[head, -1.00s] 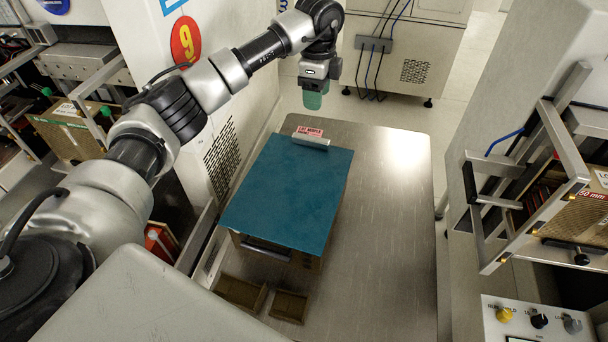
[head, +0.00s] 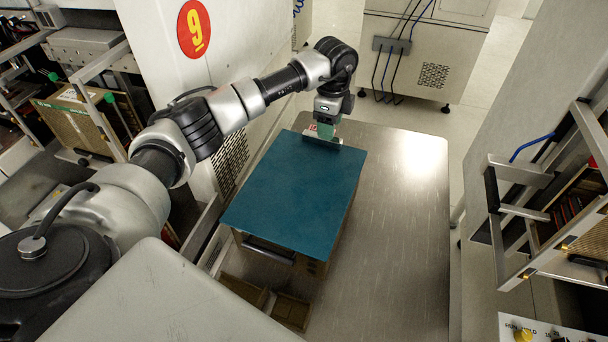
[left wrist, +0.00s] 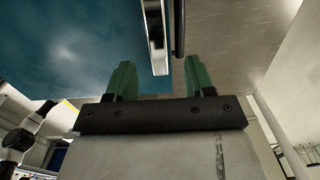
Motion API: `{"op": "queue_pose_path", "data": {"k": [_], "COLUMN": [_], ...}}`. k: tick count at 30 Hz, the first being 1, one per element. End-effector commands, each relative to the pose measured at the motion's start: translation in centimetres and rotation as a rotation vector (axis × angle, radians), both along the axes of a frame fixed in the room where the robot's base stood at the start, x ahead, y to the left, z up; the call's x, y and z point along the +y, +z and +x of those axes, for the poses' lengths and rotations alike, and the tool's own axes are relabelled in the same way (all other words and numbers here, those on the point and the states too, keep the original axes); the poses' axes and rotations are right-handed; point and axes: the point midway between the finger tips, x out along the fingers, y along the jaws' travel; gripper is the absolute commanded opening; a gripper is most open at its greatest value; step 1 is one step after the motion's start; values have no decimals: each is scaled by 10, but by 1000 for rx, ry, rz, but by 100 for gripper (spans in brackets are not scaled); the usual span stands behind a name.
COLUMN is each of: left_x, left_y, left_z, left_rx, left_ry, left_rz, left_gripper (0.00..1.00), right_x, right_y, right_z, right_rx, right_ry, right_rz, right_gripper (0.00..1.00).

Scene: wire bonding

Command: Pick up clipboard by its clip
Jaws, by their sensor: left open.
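The clipboard (head: 292,195) is a flat teal board lying on top of a brown box. Its metal clip (head: 343,147) is at the board's far edge, partly hidden by my gripper. My left gripper (head: 325,130) is right at the clip, pointing down, with green fingers. In the left wrist view, the open fingers (left wrist: 160,80) are spread, and the clip's shiny bar (left wrist: 155,35) reaches in between them, with no finger seen closed on it. The teal board also shows in this view (left wrist: 70,50). My right gripper is not seen.
The box (head: 310,267) stands on a steel table (head: 400,230), clear on its right side. Small brown trays (head: 291,311) lie near the table's front. Metal racks (head: 520,215) stand right.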

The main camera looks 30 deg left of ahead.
Motion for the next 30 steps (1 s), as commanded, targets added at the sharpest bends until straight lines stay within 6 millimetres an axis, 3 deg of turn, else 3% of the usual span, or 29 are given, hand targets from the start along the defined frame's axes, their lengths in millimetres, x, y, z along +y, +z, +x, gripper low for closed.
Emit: {"op": "queue_pose_path", "data": {"k": [6, 15, 25, 30], "left_x": [3, 3, 3, 3], "left_y": [-30, -35, -35, -34], "left_z": [-2, -2, -2, -2], "left_rx": [2, 0, 0, 0], "left_ry": [2, 1, 1, 1], "left_rz": [0, 0, 0, 0], "left_gripper": [53, 53, 3, 0], "right_x": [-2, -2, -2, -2], "right_y": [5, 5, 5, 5], "right_z": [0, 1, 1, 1], "right_rx": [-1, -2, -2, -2], "right_ry": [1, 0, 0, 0], "right_rz": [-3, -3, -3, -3], "right_gripper": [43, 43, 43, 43]}}
